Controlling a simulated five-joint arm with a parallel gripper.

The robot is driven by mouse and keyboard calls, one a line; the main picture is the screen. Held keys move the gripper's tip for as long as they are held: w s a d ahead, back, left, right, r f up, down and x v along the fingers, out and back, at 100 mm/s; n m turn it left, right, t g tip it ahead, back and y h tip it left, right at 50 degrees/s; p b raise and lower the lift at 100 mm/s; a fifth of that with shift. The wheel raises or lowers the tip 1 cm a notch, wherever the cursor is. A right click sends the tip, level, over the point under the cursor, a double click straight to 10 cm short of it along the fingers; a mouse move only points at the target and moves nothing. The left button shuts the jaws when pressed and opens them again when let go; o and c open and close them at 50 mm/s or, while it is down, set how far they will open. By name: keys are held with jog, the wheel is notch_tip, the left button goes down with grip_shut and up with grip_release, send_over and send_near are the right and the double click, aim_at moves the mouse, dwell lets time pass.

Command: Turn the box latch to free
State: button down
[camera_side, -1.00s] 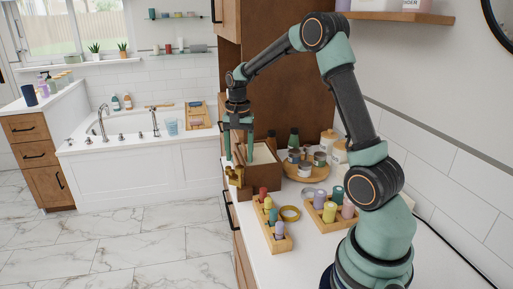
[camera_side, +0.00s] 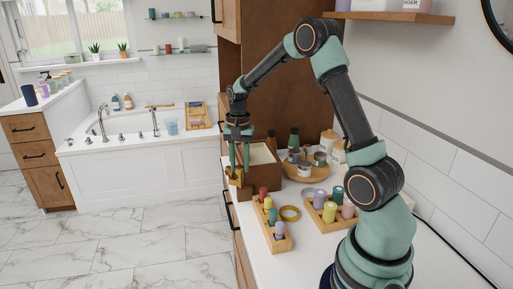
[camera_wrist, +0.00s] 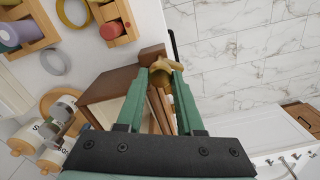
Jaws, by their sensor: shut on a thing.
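The brown wooden box (camera_side: 262,181) stands on the white counter near its left edge, with its top open in the side view. The brass latch (camera_side: 235,180) sits at the box's left side. In the wrist view the latch (camera_wrist: 163,68) shows between my fingertips. My gripper (camera_side: 239,169) points down at the latch, with its two green fingers closed on it; it also shows in the wrist view (camera_wrist: 164,77). The fingers cover part of the latch, and I cannot tell its exact turn angle.
A wooden rack (camera_side: 281,243) with several coloured rolls stands in front of the box. A second rack (camera_side: 322,223), a yellow ring (camera_side: 290,213) and a round tray (camera_side: 294,172) with jars stand to the right. Open floor lies left of the counter.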

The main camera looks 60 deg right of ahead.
jog(key=shift+n, duration=1.4)
jog(key=c, duration=0.5)
grip_release()
jog(key=shift+c, duration=0.2)
jog(key=shift+r, duration=0.1)
notch_tip(320, 180, up, 12)
